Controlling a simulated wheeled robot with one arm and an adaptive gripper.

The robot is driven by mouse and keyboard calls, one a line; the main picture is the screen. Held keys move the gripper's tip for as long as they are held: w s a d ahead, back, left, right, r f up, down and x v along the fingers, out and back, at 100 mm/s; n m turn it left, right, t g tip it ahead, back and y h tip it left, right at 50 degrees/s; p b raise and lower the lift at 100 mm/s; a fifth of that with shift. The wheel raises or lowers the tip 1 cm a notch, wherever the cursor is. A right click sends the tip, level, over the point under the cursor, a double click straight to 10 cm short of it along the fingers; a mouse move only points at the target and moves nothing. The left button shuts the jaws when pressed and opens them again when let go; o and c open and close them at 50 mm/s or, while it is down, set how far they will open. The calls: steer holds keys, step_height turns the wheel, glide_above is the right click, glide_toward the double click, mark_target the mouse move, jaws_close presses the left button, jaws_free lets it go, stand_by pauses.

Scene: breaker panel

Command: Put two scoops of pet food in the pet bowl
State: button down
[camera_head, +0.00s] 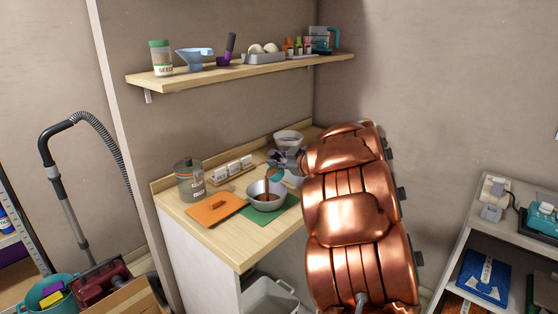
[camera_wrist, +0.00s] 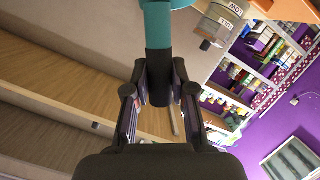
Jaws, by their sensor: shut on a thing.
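A metal pet bowl (camera_head: 264,205) stands on a green mat (camera_head: 287,212) on the wooden counter, with brown food in it. My gripper (camera_head: 285,160) is above and just behind the bowl, partly hidden by my copper arm. It is shut on the handle of a teal scoop (camera_head: 277,173), which is tilted over the bowl. A brown streak runs from the scoop down to the bowl. In the wrist view the scoop (camera_wrist: 158,28) stands between my gripper's fingers (camera_wrist: 160,85). A clear labelled jar (camera_head: 190,183) with a dark lid stands left of the bowl; its contents are hard to make out.
An orange board (camera_head: 214,209) lies left of the bowl. A rack of small white containers (camera_head: 232,168) and a pale bowl (camera_head: 288,139) stand behind. A shelf (camera_head: 240,71) with several items hangs above. A shelf unit (camera_head: 510,190) stands at right.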

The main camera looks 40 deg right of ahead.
steer(key=shift+w+a+r+n+g+h, duration=0.1)
steer(key=shift+w+a+n+g+h, duration=0.15)
steer(key=shift+a+n, duration=0.25)
steer(key=shift+a+r+n+g+h, duration=0.1)
steer(key=shift+a+n+g+h, duration=0.05)
steer(key=shift+a+n+h, duration=0.3)
steer(key=w+a+f+n+g+h+b, duration=0.1)
steer(key=a+f+n+g+h+b, duration=0.1)
steer(key=a+f+n+h, duration=0.1)
steer(key=shift+w+a+n+h+b, duration=0.35)
steer(key=shift+a+n+h, duration=0.35)
steer(key=shift+a+n, duration=0.75)
steer(key=c, duration=1.6)
jaws_free()
steer(key=shift+s+r, duration=0.1)
jaws_close()
